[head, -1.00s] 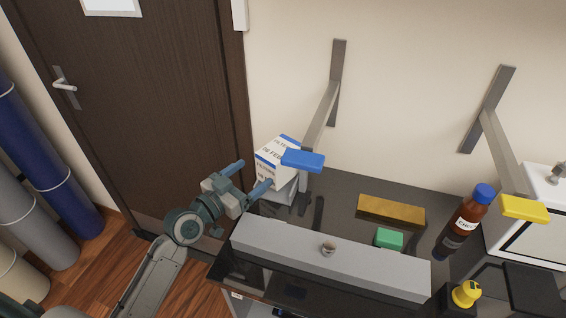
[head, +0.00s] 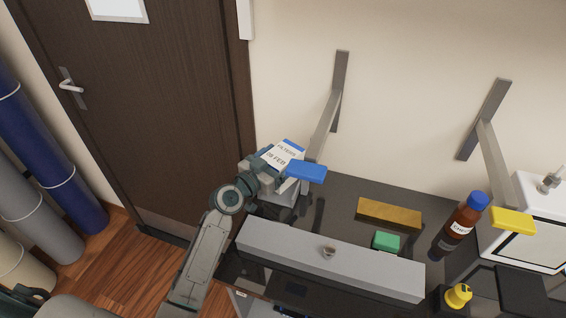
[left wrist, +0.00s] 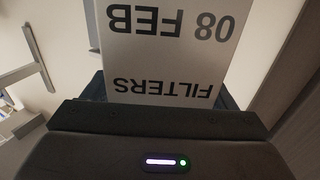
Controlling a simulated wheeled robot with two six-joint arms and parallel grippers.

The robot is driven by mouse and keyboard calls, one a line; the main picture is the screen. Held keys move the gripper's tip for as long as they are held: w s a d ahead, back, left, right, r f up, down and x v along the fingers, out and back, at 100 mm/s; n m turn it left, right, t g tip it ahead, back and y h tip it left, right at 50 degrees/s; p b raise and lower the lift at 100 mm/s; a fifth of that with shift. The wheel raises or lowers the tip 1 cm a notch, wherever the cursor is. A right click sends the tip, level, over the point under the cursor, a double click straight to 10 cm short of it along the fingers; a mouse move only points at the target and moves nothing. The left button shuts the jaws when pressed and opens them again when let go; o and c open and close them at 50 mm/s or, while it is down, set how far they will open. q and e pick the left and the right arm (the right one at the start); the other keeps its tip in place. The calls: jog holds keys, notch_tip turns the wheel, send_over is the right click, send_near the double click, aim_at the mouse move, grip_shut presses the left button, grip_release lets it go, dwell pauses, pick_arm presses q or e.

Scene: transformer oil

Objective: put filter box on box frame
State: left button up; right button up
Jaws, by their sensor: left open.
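The filter box (head: 283,153), white with blue edges and dark print, sits tilted in the picture at the back left of the dark bench. My left gripper (head: 268,172) is open at the box and hides its lower left part. In the left wrist view the box's printed face (left wrist: 170,45) fills the space ahead of the gripper (left wrist: 165,100), with dark finger parts at both sides. A light grey stand shows partly under the box; I cannot tell whether it is the box frame. My right gripper is out of view.
A long grey bar (head: 330,262) lies along the bench front. A wall bracket with a blue end (head: 306,172) juts out just right of the box. A gold block (head: 390,212), green block (head: 386,241) and brown bottle (head: 459,228) stand further right.

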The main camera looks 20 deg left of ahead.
pick_arm(q)
jog(key=shift+s, duration=0.1)
jog(key=c, duration=1)
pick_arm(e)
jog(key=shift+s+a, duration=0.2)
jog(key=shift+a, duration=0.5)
pick_arm(q)
jog(key=shift+r, duration=0.1)
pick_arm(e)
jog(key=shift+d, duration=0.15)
